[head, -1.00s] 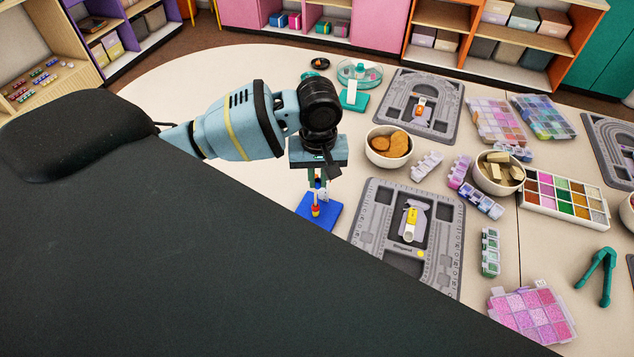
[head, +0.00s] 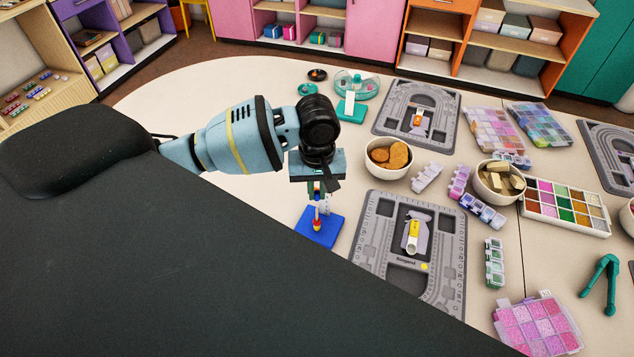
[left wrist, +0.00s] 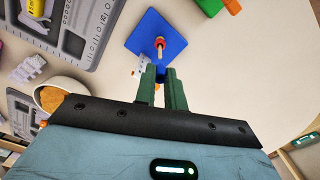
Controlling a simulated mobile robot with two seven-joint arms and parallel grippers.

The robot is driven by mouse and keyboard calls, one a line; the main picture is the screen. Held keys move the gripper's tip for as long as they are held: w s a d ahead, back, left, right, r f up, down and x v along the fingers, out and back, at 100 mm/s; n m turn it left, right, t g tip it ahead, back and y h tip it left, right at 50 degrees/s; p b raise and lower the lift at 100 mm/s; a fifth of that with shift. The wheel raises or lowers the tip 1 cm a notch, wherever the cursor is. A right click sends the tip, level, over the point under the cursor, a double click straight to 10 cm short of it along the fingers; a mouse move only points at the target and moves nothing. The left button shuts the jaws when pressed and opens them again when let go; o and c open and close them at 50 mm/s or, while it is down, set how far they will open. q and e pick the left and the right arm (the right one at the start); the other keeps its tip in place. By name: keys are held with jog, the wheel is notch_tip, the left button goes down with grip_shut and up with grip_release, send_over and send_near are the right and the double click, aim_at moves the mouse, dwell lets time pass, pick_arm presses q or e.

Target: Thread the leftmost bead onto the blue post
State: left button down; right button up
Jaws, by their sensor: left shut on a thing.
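A blue square base (head: 318,229) carries a thin upright post (head: 317,217) with red and yellow at its lower part. In the left wrist view the base (left wrist: 141,38) lies just beyond the fingertips, and the post (left wrist: 160,47) has a red-orange ring around it. My left gripper (head: 318,192) points down above the base. Its green fingers (left wrist: 162,77) are shut on a small bluish bead (left wrist: 160,73), mostly hidden between them. Whether the bead touches the post I cannot tell. My right gripper is not in view.
A grey bead board (head: 370,240) lies right of the base, with another bead board (head: 440,125) behind it. A bowl of orange-brown pieces (head: 372,164) stands close to the right of my gripper. A teal stand (head: 350,112) is behind. The table left of the gripper is clear.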

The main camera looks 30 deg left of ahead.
pick_arm(q)
jog(key=shift+f, duration=1.2)
jog(key=shift+f, duration=1.9)
dwell(0.4)
jog(key=c, duration=1.4)
grip_release()
jog(key=shift+r, duration=3.9)
